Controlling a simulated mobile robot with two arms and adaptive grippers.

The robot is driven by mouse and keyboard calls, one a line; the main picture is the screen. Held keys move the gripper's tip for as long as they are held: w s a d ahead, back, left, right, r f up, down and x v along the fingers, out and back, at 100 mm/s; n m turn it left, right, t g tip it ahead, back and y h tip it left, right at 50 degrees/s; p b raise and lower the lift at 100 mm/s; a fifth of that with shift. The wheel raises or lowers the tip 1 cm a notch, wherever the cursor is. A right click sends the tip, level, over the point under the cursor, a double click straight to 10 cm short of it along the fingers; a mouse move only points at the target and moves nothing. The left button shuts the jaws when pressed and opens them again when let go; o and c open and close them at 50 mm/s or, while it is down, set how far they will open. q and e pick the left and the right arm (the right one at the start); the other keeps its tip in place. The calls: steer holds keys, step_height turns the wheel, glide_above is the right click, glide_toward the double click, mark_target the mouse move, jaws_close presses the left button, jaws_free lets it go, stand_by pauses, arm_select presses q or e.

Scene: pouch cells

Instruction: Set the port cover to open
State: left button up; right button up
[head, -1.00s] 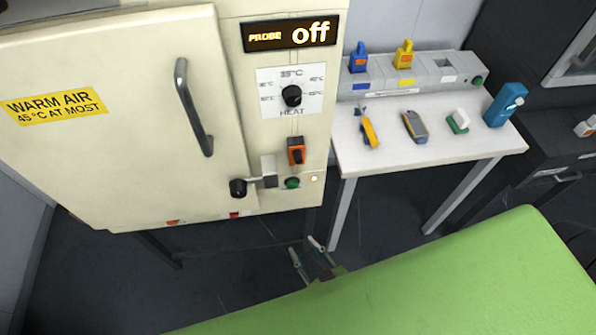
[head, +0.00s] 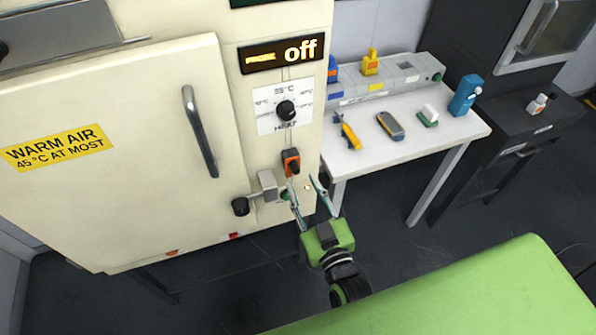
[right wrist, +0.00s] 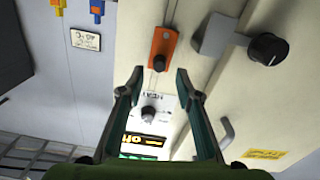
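My right gripper (head: 302,182) is open and empty, in front of the lower right of the cream warm-air cabinet (head: 120,200). Its two fingers also show apart in the right wrist view (right wrist: 158,72). Just above the fingertips is an orange plate with a dark knob (head: 291,162); it lies ahead between the fingers in the wrist view (right wrist: 163,48). To the left is a grey block on an arm with a black knob (head: 240,206). No part is readably labelled port cover, so I cannot tell which it is. My left gripper is not in view.
The cabinet door has a grey handle (head: 200,132). Above are a display reading "off" (head: 282,53) and a heat dial (head: 286,110). A white table (head: 410,150) at right holds a yellow tool (head: 349,134), a grey meter (head: 391,126) and a blue device (head: 466,95).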

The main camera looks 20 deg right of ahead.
mark_target(297, 172)
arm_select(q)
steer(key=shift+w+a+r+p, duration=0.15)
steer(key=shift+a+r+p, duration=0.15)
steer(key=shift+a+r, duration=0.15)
arm_select(e)
steer(key=shift+w, duration=2.2)
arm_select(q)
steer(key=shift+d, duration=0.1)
arm_select(e)
steer(key=shift+c, duration=0.4)
steer(key=c, duration=0.7)
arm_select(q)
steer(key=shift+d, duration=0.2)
arm_select(e)
jaws_close()
